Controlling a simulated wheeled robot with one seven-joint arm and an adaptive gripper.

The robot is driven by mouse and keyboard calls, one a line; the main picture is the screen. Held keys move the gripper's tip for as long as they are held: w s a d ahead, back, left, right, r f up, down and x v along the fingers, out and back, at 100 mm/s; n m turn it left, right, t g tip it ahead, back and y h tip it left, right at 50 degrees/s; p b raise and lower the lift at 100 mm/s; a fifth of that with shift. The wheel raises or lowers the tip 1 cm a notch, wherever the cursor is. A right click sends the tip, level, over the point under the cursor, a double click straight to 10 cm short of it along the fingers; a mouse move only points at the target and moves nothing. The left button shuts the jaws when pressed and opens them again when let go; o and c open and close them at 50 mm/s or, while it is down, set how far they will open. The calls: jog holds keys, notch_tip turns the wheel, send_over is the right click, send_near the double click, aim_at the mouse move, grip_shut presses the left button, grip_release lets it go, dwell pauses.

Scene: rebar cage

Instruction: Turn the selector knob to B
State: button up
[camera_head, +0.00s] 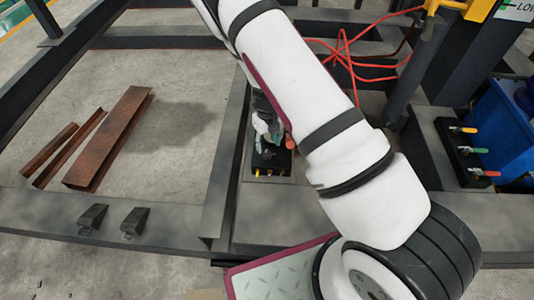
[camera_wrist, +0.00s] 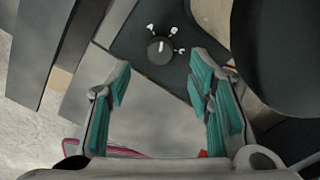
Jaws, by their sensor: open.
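In the wrist view the selector knob (camera_wrist: 160,49) is a dark round knob with a white pointer line, set on a dark panel (camera_wrist: 132,36). The pointer points roughly up in the picture. My gripper (camera_wrist: 160,62) is open, with teal pads on either side of the view and the knob showing between and beyond the tips. No contact with the knob shows. In the head view my gripper (camera_head: 268,132) is partly hidden by my arm, above a small black box (camera_head: 268,162).
Dark steel beams (camera_head: 225,165) frame the work spot. Rusty channel pieces (camera_head: 110,140) lie on the floor to the left. Red cables (camera_head: 350,60) hang behind my arm. A black block with coloured levers (camera_head: 462,150) and a blue bin (camera_head: 505,125) stand to the right.

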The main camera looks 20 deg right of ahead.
aim_at(267, 153)
notch_tip(267, 153, down, 6)
jog(key=shift+r+b, duration=0.1)
jog(key=shift+b, duration=0.8)
grip_shut()
